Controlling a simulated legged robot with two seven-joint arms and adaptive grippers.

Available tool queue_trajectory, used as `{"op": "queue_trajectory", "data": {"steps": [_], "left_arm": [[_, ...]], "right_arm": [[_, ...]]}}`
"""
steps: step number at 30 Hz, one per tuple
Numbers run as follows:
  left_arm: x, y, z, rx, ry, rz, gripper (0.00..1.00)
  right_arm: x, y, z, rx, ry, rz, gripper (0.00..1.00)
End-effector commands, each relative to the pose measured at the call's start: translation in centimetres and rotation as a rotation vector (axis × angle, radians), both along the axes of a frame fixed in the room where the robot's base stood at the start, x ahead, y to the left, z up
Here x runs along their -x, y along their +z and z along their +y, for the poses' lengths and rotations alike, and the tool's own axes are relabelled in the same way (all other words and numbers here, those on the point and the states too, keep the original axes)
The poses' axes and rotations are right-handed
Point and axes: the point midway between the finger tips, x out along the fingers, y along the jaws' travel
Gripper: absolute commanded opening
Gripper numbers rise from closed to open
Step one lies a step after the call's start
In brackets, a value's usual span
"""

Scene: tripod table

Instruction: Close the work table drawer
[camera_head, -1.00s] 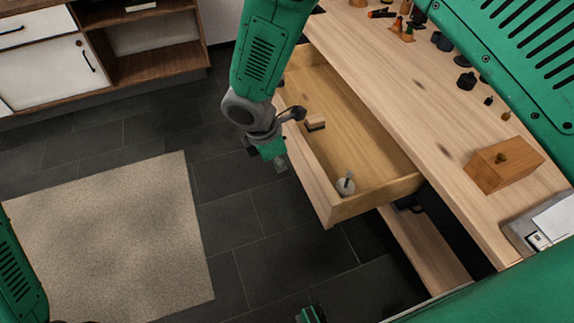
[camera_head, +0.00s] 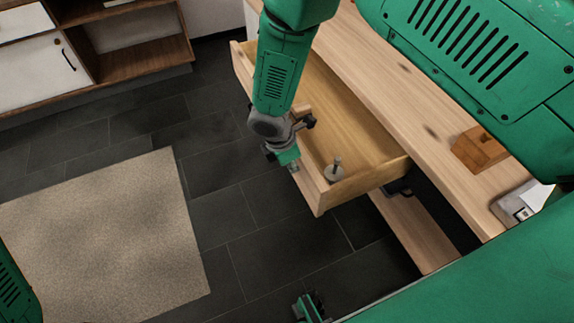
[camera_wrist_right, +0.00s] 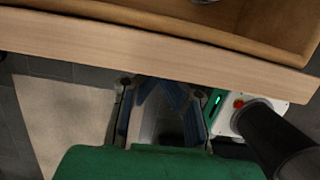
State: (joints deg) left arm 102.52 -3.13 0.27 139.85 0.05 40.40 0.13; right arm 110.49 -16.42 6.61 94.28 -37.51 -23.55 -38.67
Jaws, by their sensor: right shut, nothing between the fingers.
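The work table drawer (camera_head: 350,110) stands open, pulled out from under the wooden table top (camera_head: 400,85). Its front panel (camera_head: 308,190) faces the dark floor. The front also runs across the top of the right wrist view (camera_wrist_right: 150,45), with part of the drawer's inside above it. A grey round weight-like object (camera_head: 335,174) sits in the drawer's near corner. My right gripper (camera_head: 293,166) is shut and empty, just outside the drawer front. Its fingers (camera_wrist_right: 160,105) show below the front panel in the wrist view; I cannot tell whether they touch it.
A wooden box (camera_head: 478,150) and a pale device (camera_head: 520,205) are on the table top. A beige rug (camera_head: 100,235) lies on dark floor tiles at left. A white and brown cabinet (camera_head: 135,65) stands at the back. The floor before the drawer looks clear.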

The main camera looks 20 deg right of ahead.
Motion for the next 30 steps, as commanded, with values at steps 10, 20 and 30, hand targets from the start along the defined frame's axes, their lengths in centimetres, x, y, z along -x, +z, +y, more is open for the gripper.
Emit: {"op": "queue_trajectory", "data": {"steps": [10, 20, 30], "left_arm": [[0.0, 0.2, 0.0, 0.000, 0.000, 0.000, 0.31], [0.0, 1.2, 0.0, 0.000, 0.000, 0.000, 0.31], [0.0, 2.4, 0.0, 0.000, 0.000, 0.000, 0.31]], "right_arm": [[0.0, 0.1, -0.7, 0.001, -0.002, -0.001, 0.00], [-0.1, 0.1, -6.9, 0.001, -0.006, 0.002, 0.00], [-0.4, 0.1, -16.0, 0.001, -0.006, 0.000, 0.00]]}}
